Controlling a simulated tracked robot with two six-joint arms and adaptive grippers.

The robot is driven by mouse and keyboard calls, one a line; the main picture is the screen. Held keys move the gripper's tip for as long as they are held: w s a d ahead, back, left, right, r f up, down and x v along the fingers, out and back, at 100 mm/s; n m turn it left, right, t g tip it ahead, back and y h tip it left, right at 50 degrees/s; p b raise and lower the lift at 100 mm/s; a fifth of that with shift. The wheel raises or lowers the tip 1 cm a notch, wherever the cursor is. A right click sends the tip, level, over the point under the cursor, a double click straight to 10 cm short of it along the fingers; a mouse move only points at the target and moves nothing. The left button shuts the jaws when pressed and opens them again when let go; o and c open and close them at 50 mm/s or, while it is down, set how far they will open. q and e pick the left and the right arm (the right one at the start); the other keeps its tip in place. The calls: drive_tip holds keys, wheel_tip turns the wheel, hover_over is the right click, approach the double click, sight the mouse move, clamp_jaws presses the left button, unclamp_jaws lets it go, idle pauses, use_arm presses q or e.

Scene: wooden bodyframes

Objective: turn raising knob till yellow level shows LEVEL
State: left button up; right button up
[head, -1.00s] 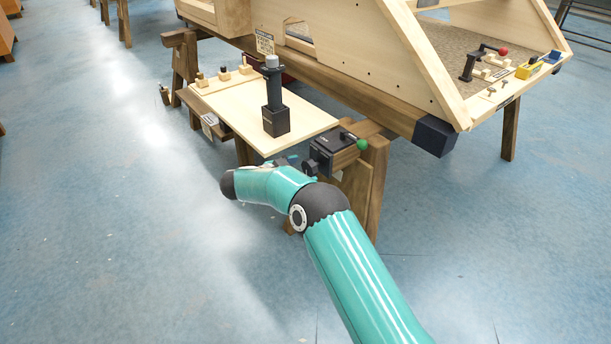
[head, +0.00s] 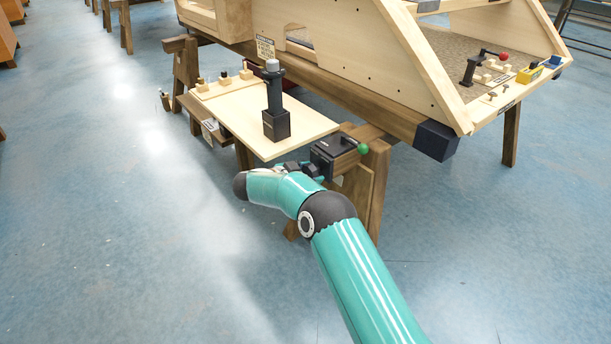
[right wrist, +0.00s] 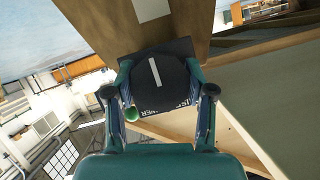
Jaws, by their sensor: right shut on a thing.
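The raising knob (right wrist: 158,78) is a round black disc with a white line, seen face-on in the right wrist view. My right gripper (right wrist: 158,95) has a finger on each side of it and is shut on it. In the head view my right gripper (head: 308,171) is at the near side of a black box (head: 333,150), mostly hidden by my arm. The yellow level (head: 529,74) sits small on the right end of the wooden bodyframe; its reading is too small to tell. My left gripper is not in view.
A green ball handle (head: 363,149) stands out from the black box. A black post (head: 276,115) stands on a pale board (head: 240,118) at its left. The bodyframe (head: 385,85) rests on wooden trestles. A red-knobbed lever (head: 503,57) is near the level. The front floor is clear.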

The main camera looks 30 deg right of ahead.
drive_tip(key=shift+s+d, duration=0.1)
drive_tip(key=shift+d+m+t, duration=0.15)
drive_tip(key=shift+m+t, duration=0.25)
drive_tip(key=shift+m, duration=0.4)
drive_tip(key=shift+m+t, duration=0.4)
drive_tip(key=shift+m, duration=0.2)
drive_tip(key=shift+s+f+m+t+h+b, duration=0.15)
drive_tip(key=shift+m+t+h+b, duration=0.15)
drive_tip(key=shift+m+b, duration=0.25)
drive_tip(key=m+t+b, duration=0.1)
drive_tip(key=m+b, duration=0.1)
drive_tip(key=shift+f+b, duration=0.1)
drive_tip(key=shift+b, duration=0.2)
drive_tip(key=shift+m+t+h+b, duration=0.3)
drive_tip(key=shift+m+t+b, duration=0.1)
drive_tip(key=shift+m+b, duration=0.35)
